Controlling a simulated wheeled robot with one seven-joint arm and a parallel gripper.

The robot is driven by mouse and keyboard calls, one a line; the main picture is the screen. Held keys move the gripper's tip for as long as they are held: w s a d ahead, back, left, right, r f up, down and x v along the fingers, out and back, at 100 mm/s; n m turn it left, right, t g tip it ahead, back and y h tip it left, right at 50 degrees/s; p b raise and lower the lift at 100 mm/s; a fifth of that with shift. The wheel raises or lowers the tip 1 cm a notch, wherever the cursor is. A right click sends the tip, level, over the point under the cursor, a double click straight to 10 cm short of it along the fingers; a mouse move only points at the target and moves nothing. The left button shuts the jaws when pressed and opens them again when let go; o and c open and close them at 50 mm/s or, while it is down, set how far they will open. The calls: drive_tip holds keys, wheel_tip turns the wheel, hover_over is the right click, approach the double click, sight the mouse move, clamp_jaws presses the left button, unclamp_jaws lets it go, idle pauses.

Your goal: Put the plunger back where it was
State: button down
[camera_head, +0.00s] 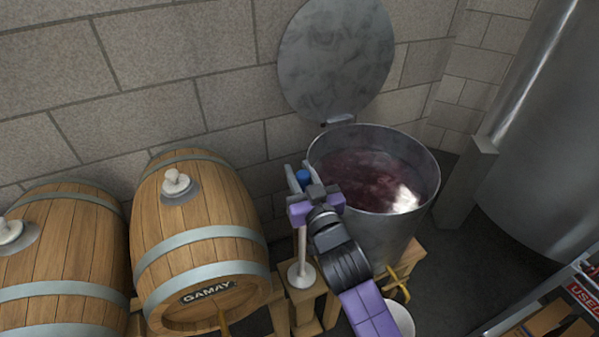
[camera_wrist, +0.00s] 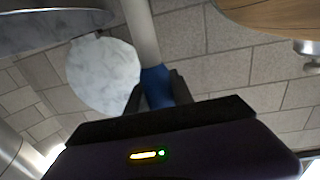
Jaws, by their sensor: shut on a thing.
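The plunger (camera_head: 302,245) is a pale rod with a blue grip and a round flat disc at its lower end. It hangs roughly upright between the Gamay barrel and the open steel vat (camera_head: 355,230). My gripper (camera_head: 300,180) is shut on the blue grip near the rod's top. The wrist view also shows the blue grip (camera_wrist: 157,88) between my fingers, with the pale rod running up out of frame. The disc appears in front of a wooden stand (camera_head: 310,318); I cannot tell whether it touches. The vat holds dark red liquid, and its round lid (camera_head: 337,55) is raised.
The Gamay barrel (camera_head: 200,215) and another barrel (camera_head: 65,265) lie at left, each with a pale bung on top. A yellow valve handle (camera_head: 400,285) and a pale bucket (camera_head: 400,318) are below the vat. A large steel tank (camera_head: 540,150) and a labelled rack (camera_head: 580,297) stand right.

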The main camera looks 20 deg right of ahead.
drive_tip(key=shift+f, duration=0.1)
drive_tip(key=c, duration=1.1)
unclamp_jaws()
drive_tip(key=shift+s, duration=0.15)
drive_tip(key=s+a+b, duration=0.1)
drive_tip(key=s, duration=1)
drive_tip(key=shift+s+r+b, duration=0.2)
drive_tip(key=shift+s+b, duration=0.15)
drive_tip(key=shift+b, duration=0.05)
